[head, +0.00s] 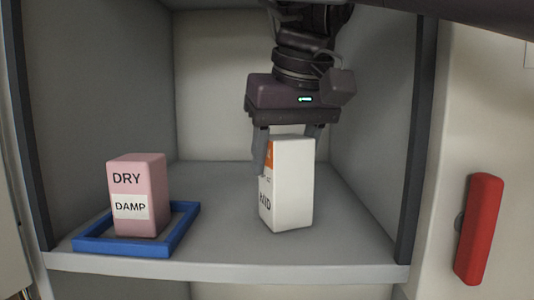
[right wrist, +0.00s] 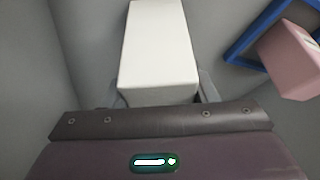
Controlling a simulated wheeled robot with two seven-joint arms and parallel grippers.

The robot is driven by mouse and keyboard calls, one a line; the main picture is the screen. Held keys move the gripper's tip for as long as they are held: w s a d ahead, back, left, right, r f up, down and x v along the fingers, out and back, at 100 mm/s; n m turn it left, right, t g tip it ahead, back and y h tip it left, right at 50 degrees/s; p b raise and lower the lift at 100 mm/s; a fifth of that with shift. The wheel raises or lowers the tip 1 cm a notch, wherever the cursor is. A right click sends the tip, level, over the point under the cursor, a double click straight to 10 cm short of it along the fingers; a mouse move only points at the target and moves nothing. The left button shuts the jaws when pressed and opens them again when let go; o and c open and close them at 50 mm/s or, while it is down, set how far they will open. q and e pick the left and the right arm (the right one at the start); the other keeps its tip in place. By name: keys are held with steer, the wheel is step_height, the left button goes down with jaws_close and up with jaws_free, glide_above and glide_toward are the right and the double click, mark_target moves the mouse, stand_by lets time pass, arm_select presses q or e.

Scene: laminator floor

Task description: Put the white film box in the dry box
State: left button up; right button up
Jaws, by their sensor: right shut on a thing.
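The white film box (head: 294,185) stands upright in the middle of the shelf area, with an orange patch and dark lettering on its left face. It also shows in the right wrist view (right wrist: 158,50). My right gripper (head: 288,150) comes down from above and is shut on the upper part of this box. I cannot tell whether the box's base touches the shelf. A pink box (head: 152,190) marked "DRY" with a white "DAMP" label stands upright inside a low blue frame (head: 174,237) at the left. My left gripper is not in view.
The grey shelf (head: 215,210) has side walls, a back wall and a pale front edge (head: 230,272). Shelf between the blue frame and the white box is clear. A red handle (head: 479,229) is on the pale panel at the right, outside the compartment.

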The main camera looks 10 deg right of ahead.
steer(key=shift+a, duration=0.45)
steer(key=shift+s+d, duration=0.1)
steer(key=shift+d, duration=0.35)
steer(key=o, duration=1)
steer(key=shift+d+f, duration=0.1)
steer(key=shift+d, duration=0.15)
steer(key=shift+o, duration=0.8)
steer(key=shift+a, duration=0.4)
steer(key=shift+d, duration=0.25)
